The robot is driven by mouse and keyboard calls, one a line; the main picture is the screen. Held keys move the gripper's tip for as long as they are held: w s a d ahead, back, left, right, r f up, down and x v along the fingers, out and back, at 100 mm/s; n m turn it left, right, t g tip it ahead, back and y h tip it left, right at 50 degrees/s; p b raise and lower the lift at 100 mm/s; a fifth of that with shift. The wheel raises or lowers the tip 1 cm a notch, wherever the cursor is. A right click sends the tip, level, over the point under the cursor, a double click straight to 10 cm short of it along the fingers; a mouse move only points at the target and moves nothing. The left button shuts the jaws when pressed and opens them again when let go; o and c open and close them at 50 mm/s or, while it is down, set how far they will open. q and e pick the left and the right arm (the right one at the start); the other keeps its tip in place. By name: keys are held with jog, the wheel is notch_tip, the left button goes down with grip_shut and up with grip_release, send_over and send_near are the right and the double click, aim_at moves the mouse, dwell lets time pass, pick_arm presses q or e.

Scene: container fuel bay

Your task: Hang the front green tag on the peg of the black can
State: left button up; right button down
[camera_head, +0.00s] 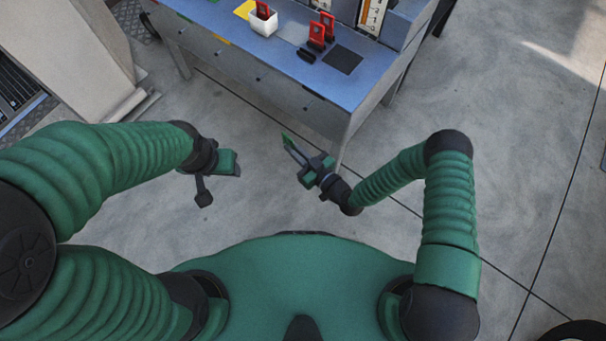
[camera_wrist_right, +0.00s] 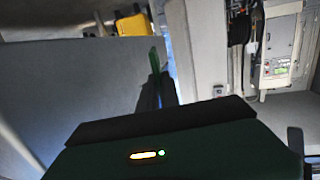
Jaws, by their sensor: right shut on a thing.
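My right gripper (camera_head: 300,158) is shut on a green tag (camera_head: 287,141), which sticks out beyond its fingertips. The tag is in the air in front of the workbench, apart from it. In the right wrist view the tag (camera_wrist_right: 154,60) shows as a narrow green strip above my dark gripper body. My left gripper (camera_head: 232,164) hangs over the floor to the left; I cannot tell whether its jaws are open. I cannot make out a black can or its peg in either view.
The blue-topped workbench (camera_head: 215,22) stands ahead. On it are a white container (camera_head: 263,24) with a red piece, red pieces on dark bases (camera_head: 317,37), and a dark square (camera_head: 343,60). Bare concrete floor (camera_head: 500,150) lies to the right. A yellow object (camera_wrist_right: 133,25) shows in the wrist view.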

notch_tip(320, 180, up, 6)
jog(key=w+t, duration=0.2)
pick_arm(q)
jog(key=f+b, duration=0.3)
jog(key=b, duration=0.1)
jog(key=shift+s+a+f, duration=0.2)
jog(key=shift+a+f, duration=0.1)
jog(key=shift+a, duration=0.05)
pick_arm(e)
jog(key=shift+m, duration=0.4)
jog(key=w+d, duration=0.2)
jog(key=w+d+f, duration=0.1)
jog(key=w, duration=0.2)
jog(key=w+d, duration=0.2)
jog(key=shift+w+d+f, duration=0.25)
jog(key=shift+d, duration=0.05)
